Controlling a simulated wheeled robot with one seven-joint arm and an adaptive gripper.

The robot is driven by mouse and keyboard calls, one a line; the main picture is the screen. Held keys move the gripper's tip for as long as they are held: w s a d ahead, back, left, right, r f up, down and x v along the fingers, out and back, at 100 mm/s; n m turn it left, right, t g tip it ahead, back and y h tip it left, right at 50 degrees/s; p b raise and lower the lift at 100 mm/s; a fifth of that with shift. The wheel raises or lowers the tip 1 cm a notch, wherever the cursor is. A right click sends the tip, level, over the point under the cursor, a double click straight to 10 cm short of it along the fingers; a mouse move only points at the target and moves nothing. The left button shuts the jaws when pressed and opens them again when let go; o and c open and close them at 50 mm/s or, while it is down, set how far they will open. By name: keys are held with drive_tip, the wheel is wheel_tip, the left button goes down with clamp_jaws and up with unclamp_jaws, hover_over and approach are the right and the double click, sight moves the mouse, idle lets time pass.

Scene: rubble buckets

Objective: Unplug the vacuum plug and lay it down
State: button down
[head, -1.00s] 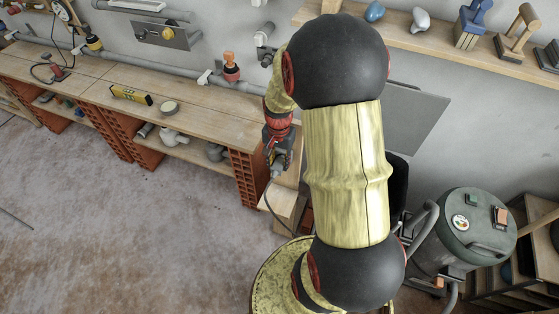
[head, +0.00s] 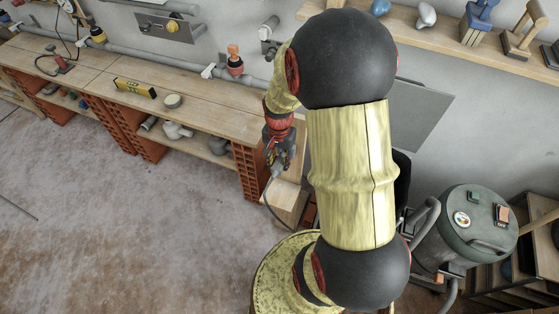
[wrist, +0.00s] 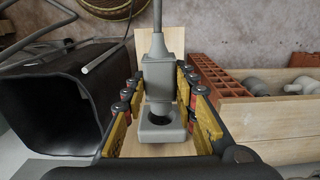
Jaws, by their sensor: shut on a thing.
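The vacuum plug (wrist: 157,78) is a grey block with a grey cable leaving its top end. It sits between the yellow-padded fingers of my gripper (wrist: 160,112), which is shut on it. In the head view my gripper (head: 279,160) is low, over a pale wooden block (head: 287,203), with the plug (head: 277,171) partly hidden by the fingers. The green vacuum (head: 468,228) stands at the right.
A wooden shelf compartment (wrist: 260,115) and red bricks (wrist: 220,75) are on the right.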

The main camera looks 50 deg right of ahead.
drive_tip(key=shift+a, duration=0.1)
drive_tip(key=shift+s+a, duration=0.4)
drive_tip(key=shift+a, duration=0.4)
drive_tip(key=shift+w, duration=0.1)
